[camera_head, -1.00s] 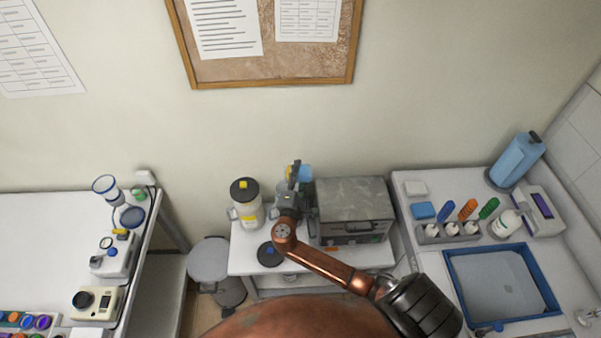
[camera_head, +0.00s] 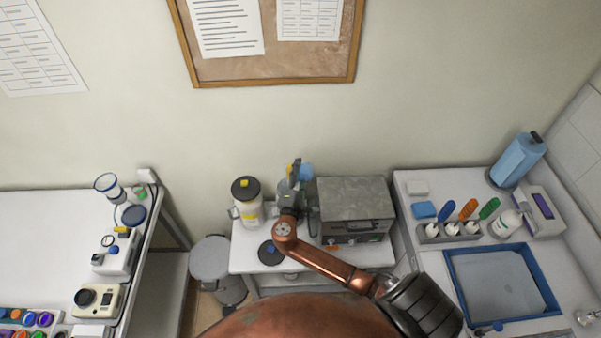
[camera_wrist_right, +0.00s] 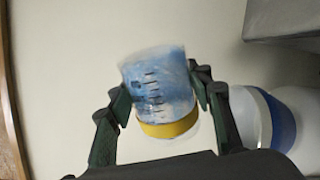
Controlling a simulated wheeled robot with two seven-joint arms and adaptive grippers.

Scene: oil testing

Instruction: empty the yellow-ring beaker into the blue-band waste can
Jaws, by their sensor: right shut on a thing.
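The yellow-ring beaker (camera_wrist_right: 160,95) is clear, with dark scale marks and blue in it, and a yellow ring at one end. My right gripper (camera_wrist_right: 162,92) is shut on it, one finger on each side. In the head view the beaker (camera_head: 305,172) is tipped over, its blue part right of the ring, above the back of the small table. The blue-band waste can (camera_wrist_right: 283,122) is white with a blue band and sits beside the gripper in the wrist view. In the head view my right gripper (camera_head: 294,185) and wrist largely hide it. My left gripper is out of view.
A white can with a yellow label (camera_head: 247,205) stands left of my wrist. A dark lid with a blue knob (camera_head: 270,252) lies in front. A grey metal oven (camera_head: 355,208) stands close on the right. A pedal bin (camera_head: 212,260) is on the floor.

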